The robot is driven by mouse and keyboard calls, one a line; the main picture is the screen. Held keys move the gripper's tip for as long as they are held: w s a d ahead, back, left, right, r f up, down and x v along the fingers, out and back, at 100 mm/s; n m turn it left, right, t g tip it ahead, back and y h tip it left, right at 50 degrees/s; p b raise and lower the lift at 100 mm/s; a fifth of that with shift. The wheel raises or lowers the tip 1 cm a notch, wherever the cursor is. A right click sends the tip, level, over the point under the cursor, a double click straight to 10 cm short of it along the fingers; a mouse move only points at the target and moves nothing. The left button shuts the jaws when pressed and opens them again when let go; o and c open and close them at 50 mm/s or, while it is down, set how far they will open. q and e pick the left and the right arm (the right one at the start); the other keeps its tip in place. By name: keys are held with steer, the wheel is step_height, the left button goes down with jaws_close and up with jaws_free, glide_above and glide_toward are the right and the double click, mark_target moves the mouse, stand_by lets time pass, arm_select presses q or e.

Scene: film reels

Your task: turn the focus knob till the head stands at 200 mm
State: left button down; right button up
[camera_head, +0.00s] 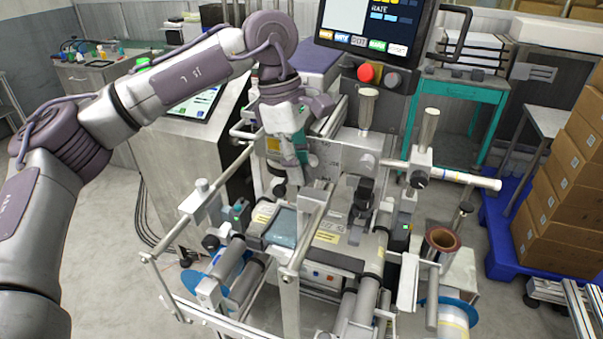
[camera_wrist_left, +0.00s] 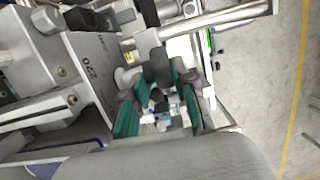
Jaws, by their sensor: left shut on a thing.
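My left gripper (camera_head: 290,160) reaches down at the left side of the machine's grey upright plate (camera_head: 335,158). In the left wrist view its teal-padded fingers (camera_wrist_left: 160,88) stand on either side of a dark round knob (camera_wrist_left: 158,67) and are shut on it. This seems to be the focus knob, mostly covered by the fingers. The plate beside it in the left wrist view carries figures (camera_wrist_left: 88,76) that look like 220, turned sideways. I cannot read the head's height on any scale. My right gripper is not in view.
Rails and posts (camera_head: 295,240) crowd the space below the gripper. A screen (camera_head: 375,25) with a red button (camera_head: 366,73) stands above right. Rollers (camera_head: 355,305) lie in front. Cardboard boxes (camera_head: 560,190) are stacked at the right.

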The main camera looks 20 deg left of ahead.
arm_select(q)
steer(key=shift+r+h+b, duration=0.1)
steer(key=shift+h+b, duration=0.25)
steer(key=shift+h, duration=0.15)
steer(key=shift+r, duration=0.15)
steer(key=c, duration=1.1)
jaws_free()
steer(key=shift+s+a, duration=0.1)
steer(key=shift+s+r, duration=0.1)
steer(key=shift+s, duration=0.2)
steer(key=shift+w, duration=0.25)
steer(key=v, duration=1.1)
steer(key=shift+a+r, duration=0.25)
steer(key=shift+r, duration=0.05)
